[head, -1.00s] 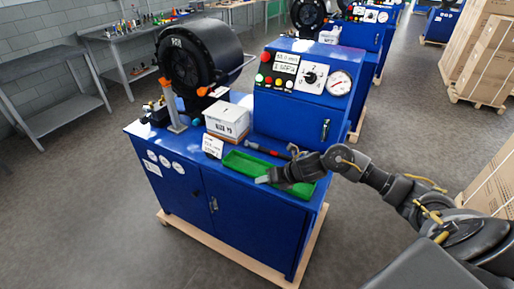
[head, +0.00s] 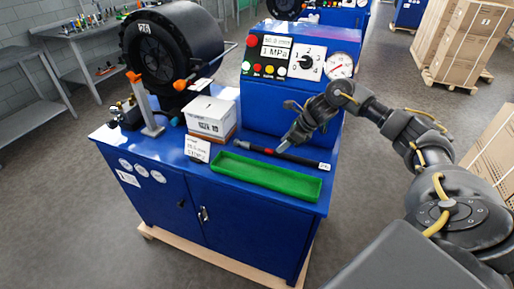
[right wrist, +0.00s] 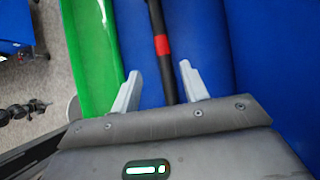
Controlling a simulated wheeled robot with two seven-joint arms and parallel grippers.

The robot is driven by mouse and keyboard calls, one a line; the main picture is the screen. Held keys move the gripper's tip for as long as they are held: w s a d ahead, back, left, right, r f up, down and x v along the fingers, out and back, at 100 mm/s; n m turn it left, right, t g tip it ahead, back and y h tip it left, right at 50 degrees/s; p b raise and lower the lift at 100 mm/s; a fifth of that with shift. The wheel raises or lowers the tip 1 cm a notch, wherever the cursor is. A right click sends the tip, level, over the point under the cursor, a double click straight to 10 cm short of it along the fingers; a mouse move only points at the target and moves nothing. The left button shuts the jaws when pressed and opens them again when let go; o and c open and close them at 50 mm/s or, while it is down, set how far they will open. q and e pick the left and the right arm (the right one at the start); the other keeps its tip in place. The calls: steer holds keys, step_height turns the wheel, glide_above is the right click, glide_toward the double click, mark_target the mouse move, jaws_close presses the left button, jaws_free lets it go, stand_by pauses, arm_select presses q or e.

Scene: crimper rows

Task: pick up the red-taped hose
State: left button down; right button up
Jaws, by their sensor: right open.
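The red-taped hose (head: 300,159) is a thin black hose with a red band. It lies on the blue cabinet top, behind the green tray, in the head view. My right gripper (head: 282,149) is over the hose near the red band. In the right wrist view the hose (right wrist: 155,15) runs down between the two grey fingers of the open right gripper (right wrist: 160,68), with the red band just ahead of the fingertips. The fingers look apart from the hose; their height above it is hard to tell. My left gripper is out of view.
The green tray (head: 250,176) lies along the cabinet's front edge, close to the hose. A white box (head: 210,114) and a small sign card (head: 197,149) stand to the left. The blue control panel (head: 272,98) rises directly behind.

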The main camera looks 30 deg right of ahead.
mark_target(275, 153)
steer(key=shift+s+d+f, duration=0.15)
steer(key=shift+f, duration=0.15)
steer(key=shift+f+p, duration=0.3)
steer(key=shift+p, duration=0.2)
steer(key=x, duration=0.2)
steer(key=p+x, duration=0.1)
steer(key=x, duration=0.1)
steer(key=shift+w+d, duration=0.15)
steer(key=shift+w, duration=0.15)
steer(key=shift+f, duration=0.2)
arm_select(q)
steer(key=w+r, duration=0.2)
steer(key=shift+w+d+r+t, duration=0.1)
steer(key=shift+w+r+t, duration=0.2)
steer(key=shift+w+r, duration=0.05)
arm_select(e)
steer(key=shift+s, duration=0.1)
steer(key=shift+c, duration=0.4)
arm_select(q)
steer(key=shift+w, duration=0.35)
arm_select(e)
jaws_close()
